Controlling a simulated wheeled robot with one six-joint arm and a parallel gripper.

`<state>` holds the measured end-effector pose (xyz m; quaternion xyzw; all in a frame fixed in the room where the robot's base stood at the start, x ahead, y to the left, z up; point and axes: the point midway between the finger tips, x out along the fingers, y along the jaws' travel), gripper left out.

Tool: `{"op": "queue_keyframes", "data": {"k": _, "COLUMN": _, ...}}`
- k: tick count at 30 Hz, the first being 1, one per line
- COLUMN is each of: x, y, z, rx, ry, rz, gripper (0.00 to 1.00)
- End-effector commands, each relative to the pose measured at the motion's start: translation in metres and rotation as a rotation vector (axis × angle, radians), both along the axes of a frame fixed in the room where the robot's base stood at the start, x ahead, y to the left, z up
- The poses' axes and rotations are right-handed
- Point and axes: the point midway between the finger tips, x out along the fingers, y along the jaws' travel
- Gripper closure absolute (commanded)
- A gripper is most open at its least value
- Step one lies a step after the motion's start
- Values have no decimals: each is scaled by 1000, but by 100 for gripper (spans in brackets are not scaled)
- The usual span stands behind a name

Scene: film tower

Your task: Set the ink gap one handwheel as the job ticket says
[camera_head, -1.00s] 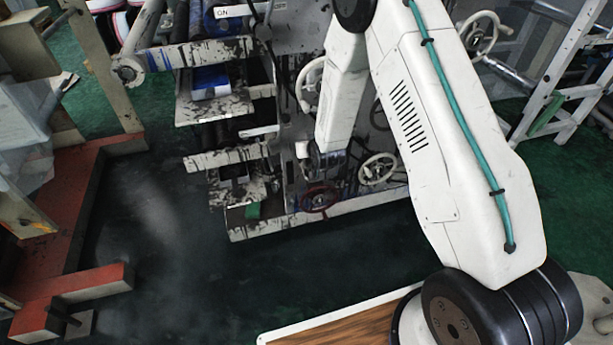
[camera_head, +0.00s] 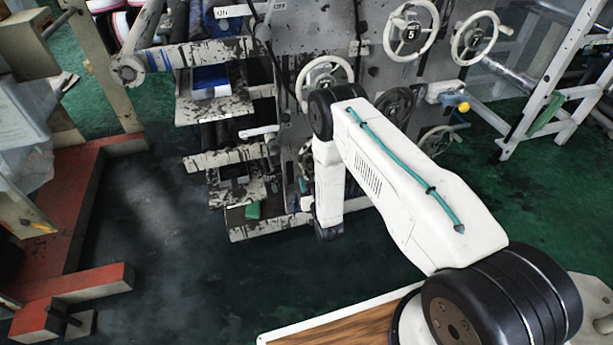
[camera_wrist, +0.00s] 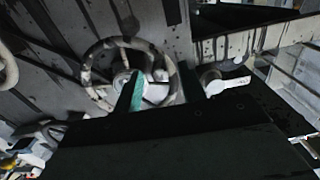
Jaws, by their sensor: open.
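In the wrist view a cream handwheel (camera_wrist: 88,72) with dark stains faces me, its hub partly hidden behind one finger. I cannot tell whether it is the ink gap one wheel. My gripper (camera_wrist: 172,90) is open, with a teal pad on the left finger, which overlaps the wheel in the picture. Contact cannot be told. In the head view several handwheels sit on the grey machine side: one marked 5 (camera_head: 411,53), one at its right (camera_head: 456,42), one left (camera_head: 323,62), and a dark one (camera_head: 404,96). My gripper is hidden there. No job ticket is readable.
Ink-stained rollers and trays (camera_head: 213,110) stand left of the wheels. A yellow knob (camera_head: 463,107) sticks out at right. A white frame (camera_head: 545,95) stands far right, a red-edged base (camera_head: 100,285) at left. The dark floor between (camera_head: 180,260) is clear.

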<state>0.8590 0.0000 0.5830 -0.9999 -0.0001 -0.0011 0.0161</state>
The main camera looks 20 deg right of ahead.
Motion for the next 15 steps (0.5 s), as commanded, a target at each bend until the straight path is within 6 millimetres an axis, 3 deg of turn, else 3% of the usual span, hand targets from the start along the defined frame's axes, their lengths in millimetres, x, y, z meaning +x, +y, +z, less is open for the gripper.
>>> {"op": "queue_keyframes", "data": {"k": 7, "x": 33, "y": 0, "z": 0, "rx": 0, "ry": 0, "rz": 0, "gripper": 59}}
{"op": "queue_keyframes", "data": {"k": 15, "x": 40, "y": 0, "z": 0, "rx": 0, "ry": 2, "rz": 0, "gripper": 59}}
